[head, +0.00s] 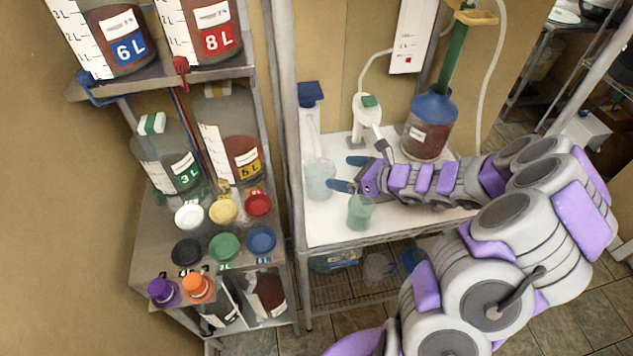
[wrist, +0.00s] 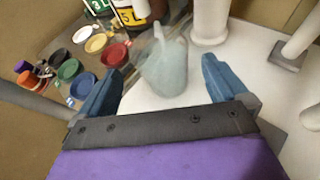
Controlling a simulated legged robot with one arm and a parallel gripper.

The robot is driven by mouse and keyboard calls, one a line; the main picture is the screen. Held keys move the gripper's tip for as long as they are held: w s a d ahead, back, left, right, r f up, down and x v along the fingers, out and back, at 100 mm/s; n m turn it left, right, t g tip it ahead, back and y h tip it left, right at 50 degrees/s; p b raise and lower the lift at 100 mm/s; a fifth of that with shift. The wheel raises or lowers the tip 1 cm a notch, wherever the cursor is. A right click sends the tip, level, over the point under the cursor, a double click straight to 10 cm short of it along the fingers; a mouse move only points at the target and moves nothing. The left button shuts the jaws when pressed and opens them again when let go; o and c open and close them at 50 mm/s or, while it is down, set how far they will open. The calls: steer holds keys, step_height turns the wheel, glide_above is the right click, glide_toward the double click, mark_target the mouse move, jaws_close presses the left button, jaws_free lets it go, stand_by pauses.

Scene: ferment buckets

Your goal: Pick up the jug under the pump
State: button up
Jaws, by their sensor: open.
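The jug (head: 320,180) is pale, translucent and bluish. In the head view it stands on the white table top, below the white pump (head: 311,125) with the dark blue cap. It also shows in the wrist view as a blurred pale jug (wrist: 165,72), ahead of the gap between my fingers and close to a white upright. My gripper (head: 348,173) is open and empty, with two blue fingers pointing left toward the jug. The fingertips are just right of the jug and appear apart from it.
A greenish translucent cup (head: 360,211) stands near the table's front edge, just below my gripper in the picture. A second white pump (head: 367,122) with a green top and a blue-topped bottle (head: 428,128) stand behind my arm. Shelves with buckets and coloured lids (head: 224,246) are at the left.

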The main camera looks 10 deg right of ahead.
mark_target(308, 167)
steer(key=b+x, duration=0.2)
steer(key=x, duration=0.5)
steer(key=shift+w+a+f, duration=0.15)
steer(key=shift+a+f, duration=0.05)
steer(key=shift+a, duration=0.1)
steer(key=c, duration=1.7)
steer(key=shift+o, duration=0.2)
steer(key=shift+d+r, duration=0.1)
steer(key=shift+r, duration=0.05)
